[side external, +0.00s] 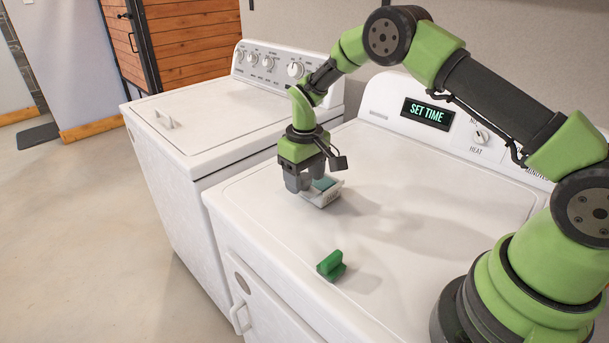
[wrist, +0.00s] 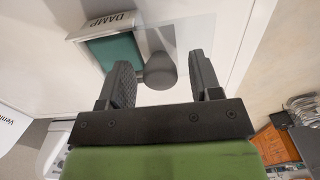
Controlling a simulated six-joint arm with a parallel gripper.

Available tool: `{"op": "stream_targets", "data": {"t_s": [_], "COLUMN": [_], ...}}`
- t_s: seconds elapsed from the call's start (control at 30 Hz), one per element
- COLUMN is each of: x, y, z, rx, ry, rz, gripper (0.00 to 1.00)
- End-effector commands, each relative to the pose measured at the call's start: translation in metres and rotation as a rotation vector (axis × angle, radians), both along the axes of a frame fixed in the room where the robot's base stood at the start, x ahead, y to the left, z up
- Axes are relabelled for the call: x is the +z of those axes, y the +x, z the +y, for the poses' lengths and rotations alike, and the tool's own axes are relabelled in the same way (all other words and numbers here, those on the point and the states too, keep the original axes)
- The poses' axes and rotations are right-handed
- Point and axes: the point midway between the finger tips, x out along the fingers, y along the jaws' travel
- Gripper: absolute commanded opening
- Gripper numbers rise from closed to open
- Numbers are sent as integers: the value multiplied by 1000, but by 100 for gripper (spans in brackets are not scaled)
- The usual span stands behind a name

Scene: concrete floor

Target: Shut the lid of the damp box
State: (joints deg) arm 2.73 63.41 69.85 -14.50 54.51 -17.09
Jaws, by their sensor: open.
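The damp box (side external: 328,199) is a small white box with teal inside, on the white appliance top below my gripper. In the wrist view its wall (wrist: 105,25) reads "DAMP", and the teal inside (wrist: 115,52) is uncovered. A clear panel, which looks like the lid (wrist: 185,35), stands off to the right of the teal, with a grey knob (wrist: 160,72) on it. My gripper (side external: 306,181) is open, pointing down. In the wrist view its fingers (wrist: 162,82) stand either side of the knob, with gaps; I cannot tell how deep they reach.
A green handled object (side external: 331,265) sits near the front edge of the same top (side external: 420,230). The control panel (side external: 440,112) with a "SET TIME" display rises behind. A second white machine (side external: 210,115) stands to the left across a narrow gap. The top's middle is clear.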

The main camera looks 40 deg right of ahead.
Motion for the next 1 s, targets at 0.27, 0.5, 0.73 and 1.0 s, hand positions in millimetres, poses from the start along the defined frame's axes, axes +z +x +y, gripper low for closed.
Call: {"op": "stream_targets", "data": {"t_s": [0.27, 0.5, 0.73, 1.0], "x": [0, 1, 0, 1], "y": [0, 0, 1, 0], "z": [0, -15, -61, -73], "rx": [0, -5, -4, 0], "ry": [0, 0, 0, -1], "rz": [0, -1, -2, -2], "gripper": [5, 0, 0, 0]}}
